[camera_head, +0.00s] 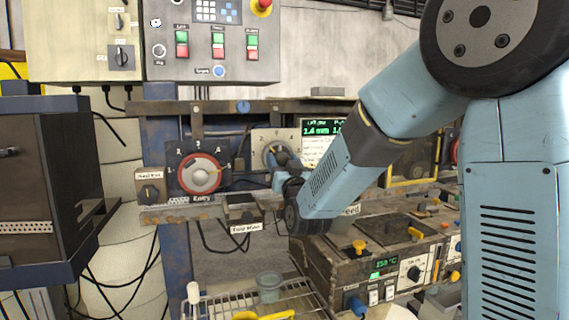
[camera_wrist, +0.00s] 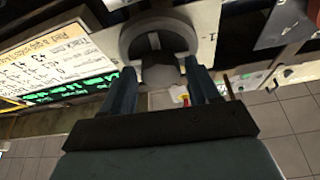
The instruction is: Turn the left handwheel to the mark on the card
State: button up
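A handwheel with a dark ring and grey hub knob (camera_wrist: 160,68) is straight ahead of my gripper (camera_wrist: 162,84) in the wrist view. The two fingers are apart, one on each side of the knob, with gaps beside it. In the head view this handwheel (camera_head: 276,155) sits on a pale dial plate left of the card, partly covered by my gripper (camera_head: 285,178). The card (camera_head: 321,148) has writing below a green display; it also shows upside down in the wrist view (camera_wrist: 65,50). I cannot read its mark clearly.
A red-ringed dial (camera_head: 200,174) labelled Entry is further left, beside a small knob box (camera_head: 150,187). A control box (camera_head: 211,40) with buttons hangs above. A machine block (camera_head: 385,252) with yellow knobs and a wire rack (camera_head: 250,301) are below.

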jog(key=c, duration=0.7)
jog(key=shift+d, duration=0.15)
jog(key=shift+c, duration=0.8)
